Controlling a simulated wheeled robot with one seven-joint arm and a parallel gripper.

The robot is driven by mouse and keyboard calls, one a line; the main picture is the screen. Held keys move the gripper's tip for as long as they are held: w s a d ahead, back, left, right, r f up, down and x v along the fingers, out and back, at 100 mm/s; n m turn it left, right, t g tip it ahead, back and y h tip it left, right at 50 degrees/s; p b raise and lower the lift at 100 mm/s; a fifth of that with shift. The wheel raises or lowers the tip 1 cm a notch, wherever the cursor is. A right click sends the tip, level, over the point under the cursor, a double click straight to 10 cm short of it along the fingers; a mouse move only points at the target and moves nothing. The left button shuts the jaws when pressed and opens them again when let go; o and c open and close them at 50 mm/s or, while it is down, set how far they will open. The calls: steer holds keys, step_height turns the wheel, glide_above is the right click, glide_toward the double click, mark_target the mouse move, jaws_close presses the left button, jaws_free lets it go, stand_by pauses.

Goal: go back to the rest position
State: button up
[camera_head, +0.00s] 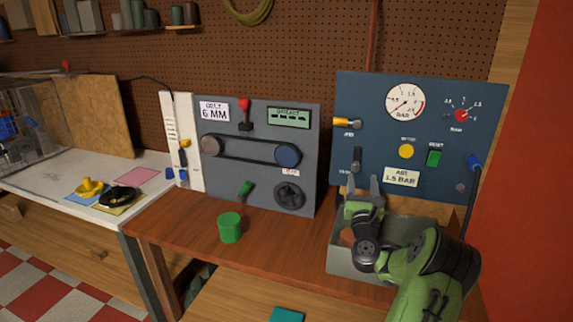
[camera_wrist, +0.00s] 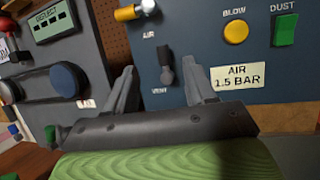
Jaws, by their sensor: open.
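My gripper (camera_head: 361,189) is raised in front of the blue air panel (camera_head: 345,90), above the grey bin on the bench. In the wrist view its two fingers (camera_wrist: 160,88) stand apart with nothing between them. The black vent lever (camera_wrist: 166,72) shows in the background between the fingers, and I cannot tell how far off it is. The yellow air valve handle (camera_wrist: 130,13) is above it. My green arm comes in from the lower right of the head view.
A grey bin (camera_head: 345,262) stands below my gripper. A green cylinder (camera_head: 230,228) stands on the brown bench (camera_head: 180,226). The grey belt panel (camera_head: 228,180) is to the left. A white table (camera_head: 50,190) at the far left holds a yellow part (camera_head: 89,187) and a black ring-like part (camera_head: 119,196).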

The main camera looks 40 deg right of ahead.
steer(key=w+a+r+n+t+y, duration=0.2)
steer(key=w+a+n+y, duration=0.35)
steer(key=a+n, duration=0.2)
steer(key=w+a+r+n+t+y, duration=0.25)
steer(key=w+a+n+y, duration=0.35)
steer(key=a, duration=0.3)
steer(key=w+a+n+g+y+p, duration=0.15)
steer(key=a+n+g+y, duration=0.45)
steer(key=a+n, duration=1.3)
steer(key=s+a+f+n+g+p, duration=0.1)
steer(key=s+a+n, duration=0.2)
steer(key=s+a, duration=0.25)
steer(key=s+a+f+n+g, duration=0.1)
steer(key=s+a+n+g, duration=0.1)
steer(key=s+a, duration=0.3)
steer(key=s+f+n+g, duration=0.1)
steer(key=s+n, duration=0.3)
steer(key=s, duration=0.6)
steer(key=s+a+f+n+g+h+p, duration=0.1)
steer(key=s+n+g, duration=0.2)
steer(key=s, duration=0.7)
steer(key=shift+s+a+f+n+g, duration=0.25)
steer(key=shift+n+g, duration=0.1)
steer(key=shift+n, duration=0.3)
